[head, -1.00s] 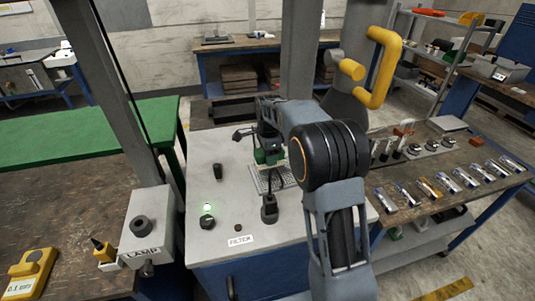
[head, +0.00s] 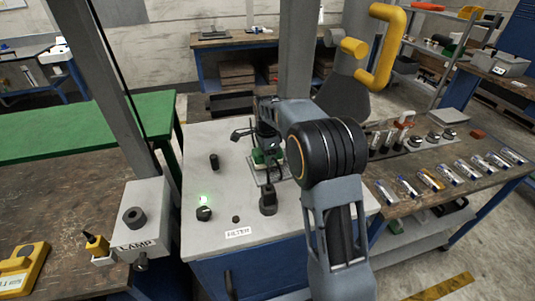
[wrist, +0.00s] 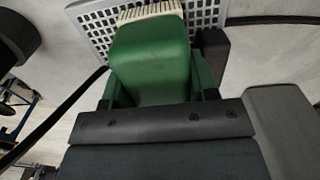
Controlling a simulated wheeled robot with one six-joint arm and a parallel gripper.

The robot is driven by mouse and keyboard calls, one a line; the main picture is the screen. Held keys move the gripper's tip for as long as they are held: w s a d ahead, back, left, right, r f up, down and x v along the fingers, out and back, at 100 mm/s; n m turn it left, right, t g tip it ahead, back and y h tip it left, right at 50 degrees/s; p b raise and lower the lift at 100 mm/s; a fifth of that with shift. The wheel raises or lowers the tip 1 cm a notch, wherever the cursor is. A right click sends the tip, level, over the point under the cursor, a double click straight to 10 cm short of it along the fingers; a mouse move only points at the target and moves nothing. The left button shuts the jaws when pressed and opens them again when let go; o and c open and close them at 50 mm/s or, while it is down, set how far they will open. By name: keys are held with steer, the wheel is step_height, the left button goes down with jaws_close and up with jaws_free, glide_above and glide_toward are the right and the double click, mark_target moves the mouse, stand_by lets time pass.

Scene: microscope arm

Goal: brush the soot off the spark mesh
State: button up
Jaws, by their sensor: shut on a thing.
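My gripper (wrist: 155,88) is shut on a green-handled brush (wrist: 150,55), with a finger on each side of the handle. The brush's pale bristles (wrist: 150,12) lie over the spark mesh (wrist: 92,22), a light grid with dark holes; I cannot tell whether they touch it. In the head view my gripper (head: 264,148) is above the bench top, and the mesh (head: 262,177) is partly hidden under it and the brush. Soot cannot be made out clearly on the visible mesh.
A dark upright fitting (head: 268,203) stands close in front of the mesh. A LAMP box (head: 146,215) stands farther left. Several vials (head: 430,180) lie on the right bench.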

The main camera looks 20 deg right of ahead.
mark_target(281, 153)
steer(key=shift+f, duration=0.4)
stand_by(0.6)
steer(key=shift+d, duration=0.15)
steer(key=shift+w+d+r, duration=0.1)
steer(key=shift+d, duration=1)
steer(key=shift+d, duration=0.1)
steer(key=shift+d, duration=1.15)
steer(key=shift+a+f, duration=0.2)
steer(key=shift+a, duration=1.1)
